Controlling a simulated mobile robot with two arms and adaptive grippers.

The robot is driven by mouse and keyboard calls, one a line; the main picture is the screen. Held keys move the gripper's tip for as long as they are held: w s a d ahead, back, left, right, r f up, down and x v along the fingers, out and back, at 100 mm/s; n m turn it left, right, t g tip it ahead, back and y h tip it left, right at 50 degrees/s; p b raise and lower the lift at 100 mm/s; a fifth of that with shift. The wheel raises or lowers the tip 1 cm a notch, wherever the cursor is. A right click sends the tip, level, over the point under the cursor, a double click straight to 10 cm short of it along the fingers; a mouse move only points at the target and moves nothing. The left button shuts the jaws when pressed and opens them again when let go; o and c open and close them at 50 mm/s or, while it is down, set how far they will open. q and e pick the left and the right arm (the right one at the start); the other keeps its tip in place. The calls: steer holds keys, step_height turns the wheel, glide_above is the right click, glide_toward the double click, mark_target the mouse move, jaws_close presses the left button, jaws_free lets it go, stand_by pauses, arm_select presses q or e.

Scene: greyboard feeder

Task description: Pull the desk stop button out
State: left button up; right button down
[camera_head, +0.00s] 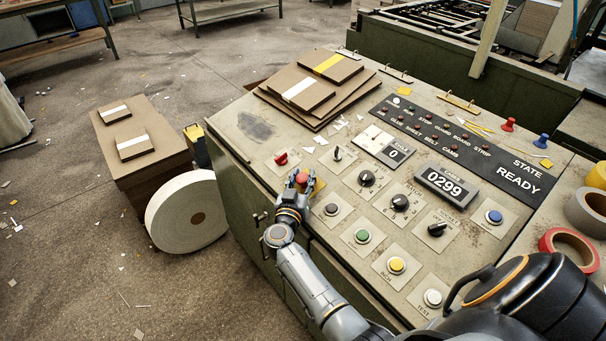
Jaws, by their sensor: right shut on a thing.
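The desk stop button (302,178) is a red mushroom head on a yellow plate (319,187) at the near left edge of the sloped control desk. My right gripper (300,182) is at this button, its fingers shut around the red head. The fingers partly hide the button, and I cannot tell whether it is pushed in or out. The display on the desk (446,186) reads 0299, and the state panel (480,150) reads READY. My left gripper is not in view.
A red switch (281,158) and a black knob (338,153) are close to the gripper. Green (362,236), yellow (397,265) and white (433,298) buttons line the near edge. Board stacks (318,80) lie at the back. Tape rolls (570,250) lie at right.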

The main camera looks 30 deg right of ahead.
steer(key=shift+w+r, duration=0.1)
steer(key=shift+r, duration=0.1)
steer(key=c, duration=0.9)
jaws_free()
steer(key=shift+a, duration=0.1)
steer(key=shift+o, duration=0.2)
steer(key=shift+s+a+f, duration=0.1)
steer(key=shift+s+a, duration=0.05)
steer(key=shift+s, duration=0.1)
steer(key=shift+v, duration=3.6)
